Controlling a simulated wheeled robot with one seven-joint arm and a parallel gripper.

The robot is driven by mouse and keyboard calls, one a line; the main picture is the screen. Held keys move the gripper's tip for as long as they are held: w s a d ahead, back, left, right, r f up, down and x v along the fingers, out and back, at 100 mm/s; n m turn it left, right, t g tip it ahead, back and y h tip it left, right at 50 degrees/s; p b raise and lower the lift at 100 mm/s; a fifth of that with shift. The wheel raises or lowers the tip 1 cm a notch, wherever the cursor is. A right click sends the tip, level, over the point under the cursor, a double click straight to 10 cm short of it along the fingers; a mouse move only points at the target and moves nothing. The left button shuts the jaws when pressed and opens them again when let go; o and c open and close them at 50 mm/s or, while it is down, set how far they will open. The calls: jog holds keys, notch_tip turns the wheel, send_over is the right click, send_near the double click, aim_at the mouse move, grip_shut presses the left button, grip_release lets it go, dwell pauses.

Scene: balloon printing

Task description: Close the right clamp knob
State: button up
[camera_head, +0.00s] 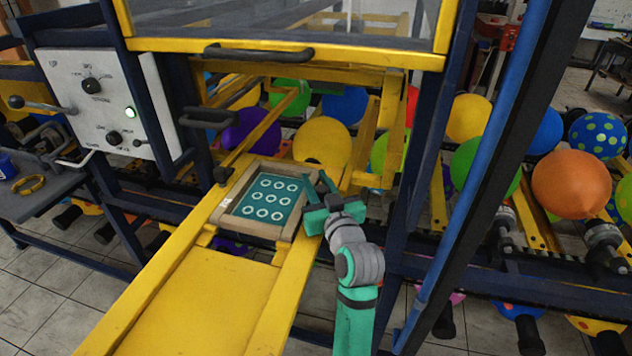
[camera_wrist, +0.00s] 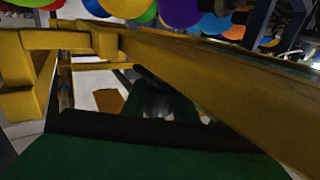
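The printing tray frame (camera_head: 227,190) is a wooden square with a teal plate (camera_head: 270,199) bearing white rings, set between two yellow rails. A black clamp knob (camera_head: 221,175) stands upright at the frame's left side. My green gripper (camera_head: 319,182) is at the frame's right side, over the right rail, with its two fingers apart. I cannot make out the right clamp knob; my gripper covers that area. In the wrist view, a dark-edged green finger (camera_wrist: 150,150) fills the bottom, and a blurred grey patch shows beyond it. I cannot tell whether anything touches the fingers.
The right yellow rail (camera_head: 286,290) runs close by my gripper. It probably also shows as the long yellow beam (camera_wrist: 220,80) in the wrist view. Balloons stand behind, and a blue post (camera_head: 470,170) rises to the right.

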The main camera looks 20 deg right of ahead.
jog(key=shift+c, duration=1.3)
jog(key=shift+w, duration=0.15)
jog(key=shift+a+n+y, duration=0.25)
jog(key=shift+n+y, duration=0.25)
jog(key=shift+y, duration=0.3)
jog(key=shift+s+a+n+y, duration=0.15)
jog(key=shift+s+n+y, duration=0.1)
jog(key=shift+n+y, duration=0.75)
jog(key=shift+s+a+n+g+y, duration=0.15)
jog(key=shift+n+g+y, duration=0.25)
jog(key=shift+y, duration=0.45)
jog(key=shift+w+a+n+g+y, duration=0.1)
jog(key=shift+a+n+g+y, duration=0.2)
jog(key=shift+y, duration=0.55)
jog(key=shift+d, duration=0.1)
jog(key=o, duration=1.1)
jog(key=shift+c, duration=0.2)
